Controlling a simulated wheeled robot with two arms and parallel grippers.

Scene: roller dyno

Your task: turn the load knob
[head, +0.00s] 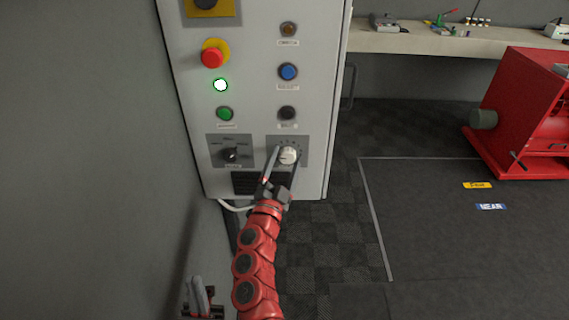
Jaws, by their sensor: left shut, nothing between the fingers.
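The load knob (288,155) is a pale round dial on a grey plate at the lower right of the control cabinet's front. My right gripper (287,158), on the red arm, is at this knob, with a finger on either side of it. I cannot tell whether the fingers press on the knob or stand slightly apart from it. The knob's lower part is partly covered by the gripper. My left gripper (200,292) is low at the bottom left, away from the cabinet, shut and empty.
The cabinet (256,60) also carries a black selector (230,154), a red emergency button (212,57), a lit green lamp (220,85) and several push buttons. A grey wall is close on the left. A red machine (525,115) and bench (430,42) stand right. Floor between is clear.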

